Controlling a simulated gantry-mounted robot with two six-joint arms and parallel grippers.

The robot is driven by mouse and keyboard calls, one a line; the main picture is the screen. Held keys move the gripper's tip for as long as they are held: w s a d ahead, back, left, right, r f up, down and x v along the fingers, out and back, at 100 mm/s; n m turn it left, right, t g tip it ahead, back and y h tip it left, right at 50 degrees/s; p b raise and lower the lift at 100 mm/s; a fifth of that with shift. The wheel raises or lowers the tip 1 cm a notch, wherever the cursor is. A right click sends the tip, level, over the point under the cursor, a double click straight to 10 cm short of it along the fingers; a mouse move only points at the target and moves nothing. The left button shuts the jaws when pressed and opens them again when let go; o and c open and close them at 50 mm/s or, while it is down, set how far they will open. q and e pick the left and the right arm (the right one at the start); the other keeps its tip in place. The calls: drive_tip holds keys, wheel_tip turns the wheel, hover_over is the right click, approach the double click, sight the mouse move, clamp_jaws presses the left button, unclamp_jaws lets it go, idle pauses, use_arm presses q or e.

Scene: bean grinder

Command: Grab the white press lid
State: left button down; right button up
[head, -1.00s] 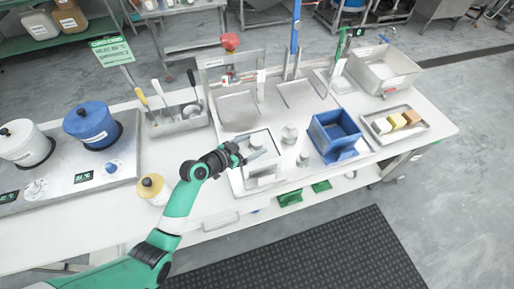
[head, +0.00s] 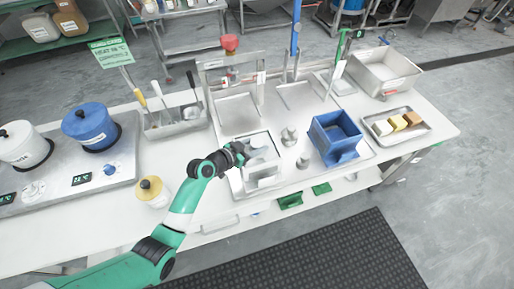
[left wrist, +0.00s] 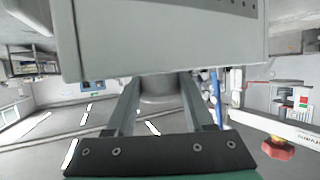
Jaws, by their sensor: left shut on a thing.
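The white press (head: 264,178) is a small pale box on a metal tray near the front middle of the bench, in the head view. My left gripper (head: 246,153) is at its top left edge. In the left wrist view, the two fingers (left wrist: 160,92) are shut on a rounded pale grey knob (left wrist: 158,88), which looks like the handle of the white press lid. A large pale panel with a row of small holes (left wrist: 165,40) fills the top of that view; I cannot tell whether it is lid or box. Whether the lid is lifted is unclear. My right gripper is not in view.
A blue square mould (head: 335,137) and small metal weights (head: 289,136) stand right of the press. A yellow-lidded jar (head: 152,192) is to the left. A utensil holder (head: 178,122) and metal frame press (head: 232,90) are behind. A tray with blocks (head: 397,127) is far right.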

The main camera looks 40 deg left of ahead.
sight(256, 142)
use_arm(q)
drive_tip(key=shift+r, duration=0.55)
wheel_tip(256, 142, up, 3)
drive_tip(key=shift+f+p, duration=0.1)
drive_tip(key=shift+p, duration=0.8)
drive_tip(key=s+d+r+p, duration=0.7)
drive_tip(key=s+d+r, duration=0.1)
drive_tip(key=s, duration=0.3)
drive_tip(key=shift+d+r, duration=0.3)
drive_tip(key=shift+r, duration=0.3)
